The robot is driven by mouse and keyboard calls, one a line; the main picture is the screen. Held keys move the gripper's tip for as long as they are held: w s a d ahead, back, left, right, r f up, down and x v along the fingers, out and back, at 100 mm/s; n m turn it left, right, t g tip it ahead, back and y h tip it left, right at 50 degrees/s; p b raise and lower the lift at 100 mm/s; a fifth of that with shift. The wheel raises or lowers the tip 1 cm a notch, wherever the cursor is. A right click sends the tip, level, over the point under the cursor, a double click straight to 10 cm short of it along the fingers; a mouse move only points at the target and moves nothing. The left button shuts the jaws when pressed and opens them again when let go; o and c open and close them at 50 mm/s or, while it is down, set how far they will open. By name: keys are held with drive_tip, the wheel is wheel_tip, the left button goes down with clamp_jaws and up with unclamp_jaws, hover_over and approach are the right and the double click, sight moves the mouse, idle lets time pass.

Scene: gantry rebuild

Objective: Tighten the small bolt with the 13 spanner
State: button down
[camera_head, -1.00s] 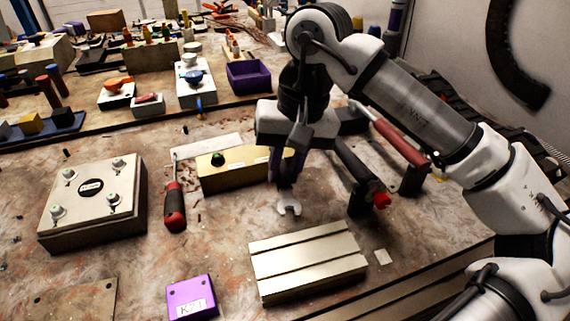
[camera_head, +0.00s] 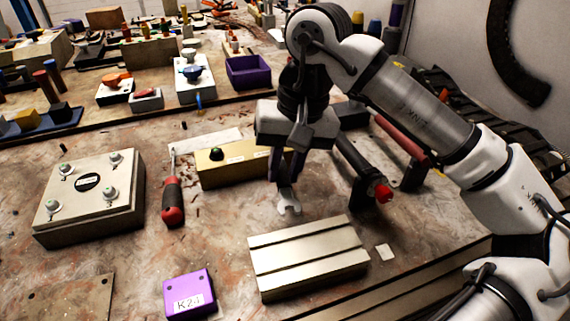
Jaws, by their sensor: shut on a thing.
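My gripper (camera_head: 284,172) points down near the middle of the bench and is shut on a metal spanner (camera_head: 289,206). The spanner's open-jaw end hangs below the fingers, pointing down, above the bench behind the slotted metal block. Its size marking cannot be read. A square metal block (camera_head: 70,226) at the left carries a bolt near each top corner, such as the front-left bolt (camera_head: 53,205) and the back-right bolt (camera_head: 116,158).
A red-and-black screwdriver (camera_head: 172,203) and a brass-coloured box (camera_head: 225,173) lie between the block and my gripper. The slotted metal block (camera_head: 308,262) and a purple box labelled K21 (camera_head: 186,289) are in front. A black bar with a red end (camera_head: 366,178) stands close right.

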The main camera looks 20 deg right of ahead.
drive_tip(key=shift+w+a+m+b, duration=0.2)
drive_tip(key=shift+a+m+b, duration=0.4)
drive_tip(key=shift+a+m, duration=0.5)
drive_tip(key=shift+w+a+m+t+b, duration=0.2)
drive_tip(key=shift+a+m+t+b, duration=0.15)
drive_tip(key=shift+m, duration=0.25)
drive_tip(key=shift+w+a+m, duration=0.2)
drive_tip(key=shift+a+m, duration=0.25)
drive_tip(key=shift+m, duration=0.05)
drive_tip(key=shift+w+a+m+h+b, duration=0.15)
drive_tip(key=shift+w+a+m+b, duration=0.2)
drive_tip(key=shift+m, duration=0.2)
drive_tip(key=shift+w+a+m+h+b, duration=0.15)
drive_tip(key=shift+a+m+b, duration=0.1)
drive_tip(key=shift+a+m, duration=0.25)
drive_tip(key=shift+t, duration=0.25)
